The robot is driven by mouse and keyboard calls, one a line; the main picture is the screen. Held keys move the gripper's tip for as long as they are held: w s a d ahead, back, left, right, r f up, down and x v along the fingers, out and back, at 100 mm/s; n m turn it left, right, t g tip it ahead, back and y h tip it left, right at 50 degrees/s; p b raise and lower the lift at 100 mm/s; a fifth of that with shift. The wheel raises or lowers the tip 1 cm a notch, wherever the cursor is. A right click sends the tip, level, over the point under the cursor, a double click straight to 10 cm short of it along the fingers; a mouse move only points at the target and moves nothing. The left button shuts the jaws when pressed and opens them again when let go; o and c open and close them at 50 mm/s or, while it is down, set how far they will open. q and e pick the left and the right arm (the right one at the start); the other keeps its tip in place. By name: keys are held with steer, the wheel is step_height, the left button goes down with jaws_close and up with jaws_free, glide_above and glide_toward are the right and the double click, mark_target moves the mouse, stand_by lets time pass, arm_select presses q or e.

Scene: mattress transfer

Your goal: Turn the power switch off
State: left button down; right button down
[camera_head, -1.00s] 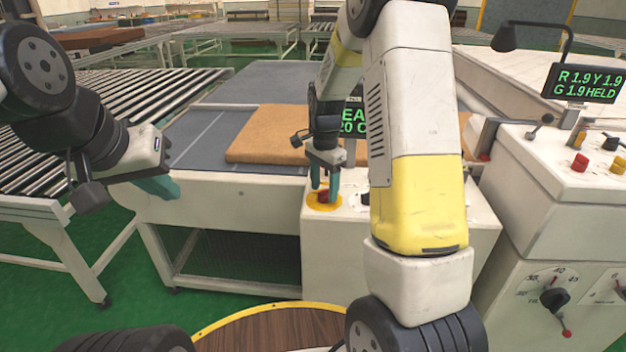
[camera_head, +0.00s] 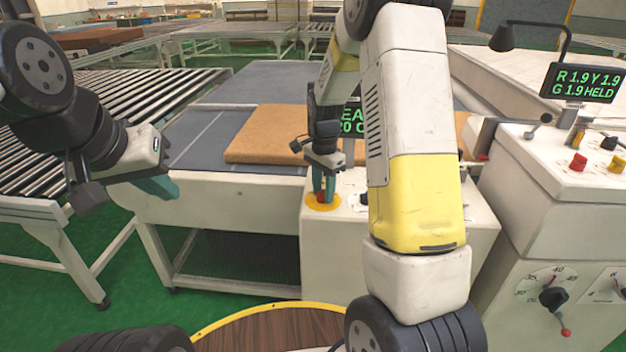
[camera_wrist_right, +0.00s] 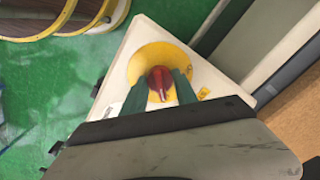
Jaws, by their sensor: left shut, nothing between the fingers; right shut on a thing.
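The power switch is a red rotary knob (camera_wrist_right: 160,82) on a round yellow plate (camera_wrist_right: 146,60), set on the top of a white control box (camera_head: 311,215). The red knob (camera_head: 321,197) also shows in the head view, partly covered by the fingers. My right gripper (camera_head: 324,190) points down over the yellow plate, and its green fingers are shut on the knob. In the right wrist view the fingertips (camera_wrist_right: 160,84) lie on either side of the knob. My left gripper (camera_head: 168,188) is shut and empty, beside the grey conveyor bed and away from the switch.
A brown mattress slab (camera_head: 262,135) lies on the grey bed (camera_head: 195,135) behind the box. My right arm hides part of the box and a green-lettered display. A white console (camera_head: 550,165) with knobs and a lit display (camera_head: 585,83) stands at right.

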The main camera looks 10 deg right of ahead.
steer(key=n, duration=0.8)
steer(key=shift+n, duration=0.3)
steer(key=n, duration=0.4)
steer(key=shift+w+n, duration=0.1)
steer(key=shift+n, duration=2.4)
steer(key=c, duration=1)
jaws_free()
steer(key=shift+o, duration=0.2)
